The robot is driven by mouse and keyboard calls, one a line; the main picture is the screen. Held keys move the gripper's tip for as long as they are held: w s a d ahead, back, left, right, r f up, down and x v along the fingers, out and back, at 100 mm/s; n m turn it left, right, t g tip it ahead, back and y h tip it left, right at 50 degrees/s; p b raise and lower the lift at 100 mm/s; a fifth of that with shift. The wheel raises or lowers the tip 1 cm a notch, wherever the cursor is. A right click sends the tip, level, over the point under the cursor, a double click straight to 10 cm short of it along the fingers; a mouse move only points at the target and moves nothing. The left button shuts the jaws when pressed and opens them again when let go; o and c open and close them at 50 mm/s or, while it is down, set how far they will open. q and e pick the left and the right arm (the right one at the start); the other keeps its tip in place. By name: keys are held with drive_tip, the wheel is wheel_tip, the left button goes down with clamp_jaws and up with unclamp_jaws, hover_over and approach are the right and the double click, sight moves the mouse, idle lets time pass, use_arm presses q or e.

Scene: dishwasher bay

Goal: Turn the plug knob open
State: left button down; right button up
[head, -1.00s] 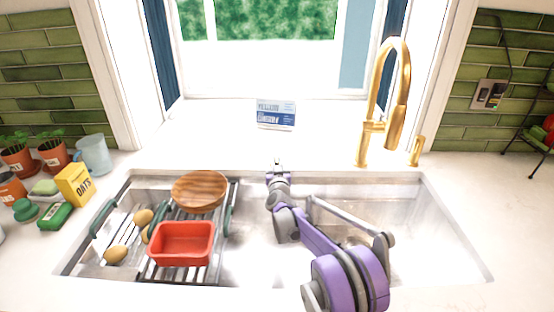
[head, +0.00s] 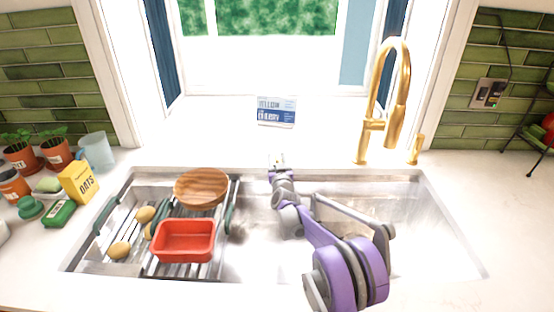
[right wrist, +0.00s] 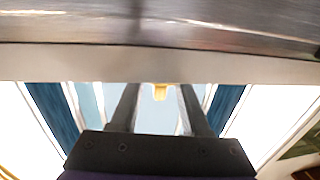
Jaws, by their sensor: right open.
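A small gold knob (right wrist: 160,92) shows in the right wrist view against the pale counter edge, ahead of and between my fingertips. I take it for the plug knob. In the head view it cannot be told apart from the gripper tip. My right gripper (head: 276,160) reaches across the sink to its back rim in the head view. In the right wrist view its two dark fingers (right wrist: 160,100) stand apart, open, with nothing held between them. Contact with the knob cannot be told. My left gripper is not in view.
The sink (head: 430,225) lies under my right arm. A rack at its left holds a wooden bowl (head: 202,187), a red dish (head: 184,240) and several potatoes. A gold faucet (head: 368,130) stands behind right. A blue-and-white box (head: 276,112) stands beyond the gripper.

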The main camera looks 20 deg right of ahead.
drive_tip(key=shift+s, duration=0.1)
drive_tip(key=b+v, duration=0.1)
drive_tip(key=v, duration=0.9)
drive_tip(key=shift+s+a, duration=0.15)
drive_tip(key=shift+s, duration=0.2)
drive_tip(key=shift+w+r, duration=0.1)
drive_tip(key=shift+w, duration=0.05)
